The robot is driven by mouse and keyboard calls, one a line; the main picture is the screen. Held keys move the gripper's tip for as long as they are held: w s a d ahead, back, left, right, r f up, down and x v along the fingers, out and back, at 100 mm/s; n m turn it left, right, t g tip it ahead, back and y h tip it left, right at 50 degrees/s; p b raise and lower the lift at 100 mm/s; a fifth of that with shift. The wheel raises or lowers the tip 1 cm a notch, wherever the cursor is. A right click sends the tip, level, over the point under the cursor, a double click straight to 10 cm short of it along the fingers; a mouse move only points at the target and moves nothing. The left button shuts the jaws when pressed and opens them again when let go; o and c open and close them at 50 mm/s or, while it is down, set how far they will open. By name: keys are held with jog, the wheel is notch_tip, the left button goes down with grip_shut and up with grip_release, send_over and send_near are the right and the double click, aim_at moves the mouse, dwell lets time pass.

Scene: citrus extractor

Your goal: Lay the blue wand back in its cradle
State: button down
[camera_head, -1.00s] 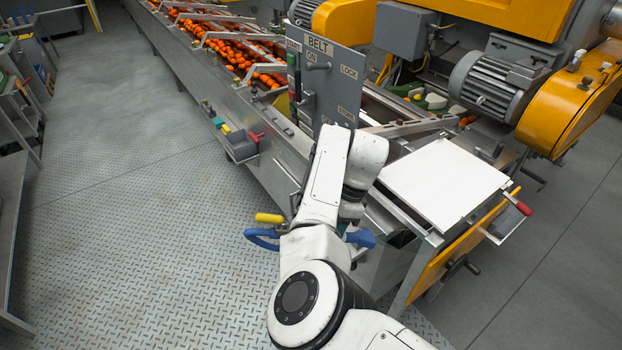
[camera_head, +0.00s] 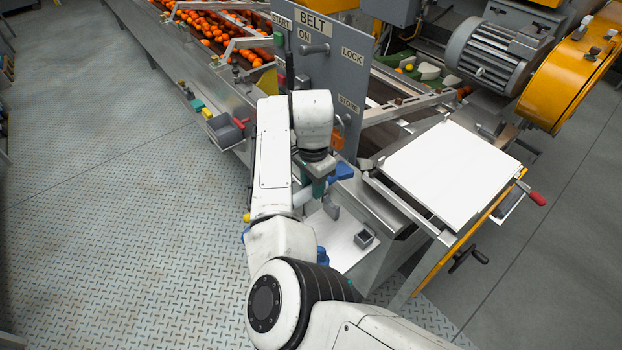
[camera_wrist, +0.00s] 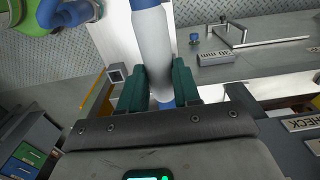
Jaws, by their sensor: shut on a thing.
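The wand has a white tube (camera_wrist: 152,50) with blue at its ends. My gripper (camera_wrist: 157,92) is shut on it, with a green finger on either side of the tube. In the head view the wand's blue end (camera_head: 340,174) juts out to the right of my gripper (camera_head: 318,187). A pale shelf (camera_head: 340,248) at the machine's side bears a small grey square cup (camera_head: 364,239) and a grey upright post (camera_head: 331,207). These look like the cradle, but I cannot tell for sure. The wand is held over or near this shelf. My arm hides the shelf's left part.
The belt panel (camera_head: 325,70) stands upright just beyond my gripper. A white-topped table (camera_head: 450,172) is to the right. The conveyor with oranges (camera_head: 225,28) runs to the back left. The plate floor (camera_head: 110,220) at left is clear.

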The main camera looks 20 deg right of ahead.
jog(key=shift+w, duration=0.1)
jog(key=shift+f, duration=0.2)
notch_tip(320, 180, down, 9)
jog(key=b, duration=0.5)
jog(key=shift+f, duration=0.1)
dwell(0.6)
jog(key=shift+f+b, duration=0.35)
jog(key=shift+b, duration=0.1)
jog(key=shift+f, duration=0.1)
jog(key=c, duration=0.7)
grip_release()
